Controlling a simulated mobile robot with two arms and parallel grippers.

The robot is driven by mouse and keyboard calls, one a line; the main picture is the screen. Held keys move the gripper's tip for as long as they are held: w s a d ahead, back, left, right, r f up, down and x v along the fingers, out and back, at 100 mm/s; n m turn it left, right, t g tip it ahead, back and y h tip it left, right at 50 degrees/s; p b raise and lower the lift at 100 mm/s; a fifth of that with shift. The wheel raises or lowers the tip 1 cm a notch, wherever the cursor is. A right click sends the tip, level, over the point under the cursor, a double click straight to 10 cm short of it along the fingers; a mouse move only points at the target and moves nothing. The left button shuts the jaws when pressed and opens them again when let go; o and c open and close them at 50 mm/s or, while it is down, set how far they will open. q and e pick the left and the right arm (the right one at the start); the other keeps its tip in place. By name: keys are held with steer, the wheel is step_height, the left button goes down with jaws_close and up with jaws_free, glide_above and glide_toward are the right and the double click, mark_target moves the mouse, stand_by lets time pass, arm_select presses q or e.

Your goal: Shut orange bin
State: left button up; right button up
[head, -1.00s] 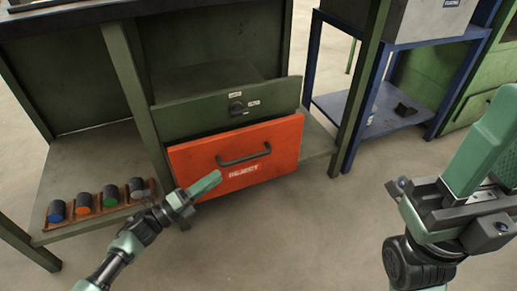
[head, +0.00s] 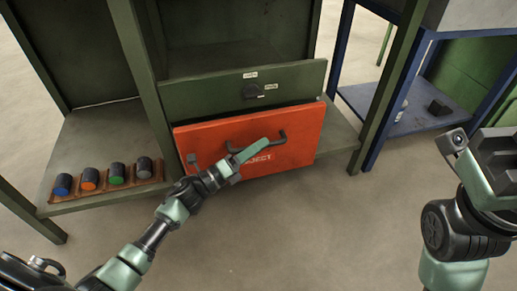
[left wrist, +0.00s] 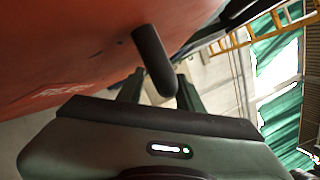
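The orange bin (head: 215,143) has a flat front marked REJECT and a black bar handle (head: 282,138). It sits under a green drawer front, leaning outward, with its top edge standing out from the cabinet. My left gripper (head: 262,148) is in front of the bin's face, its green fingers covering part of the handle and label. Whether it touches cannot be told. In the left wrist view the orange face (left wrist: 70,55) and the handle (left wrist: 154,62) are close ahead. My right gripper (head: 497,158) is at the right edge, partly cut off, away from the bin.
Several dark cylinders with coloured ends stand in a brown rack (head: 100,193) on the low shelf at left. A blue stand (head: 400,122) is at right. The floor in front is clear.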

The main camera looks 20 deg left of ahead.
arm_select(q)
steer(key=shift+w+d, duration=0.1)
steer(key=shift+d, duration=0.05)
jaws_close()
stand_by(1.4)
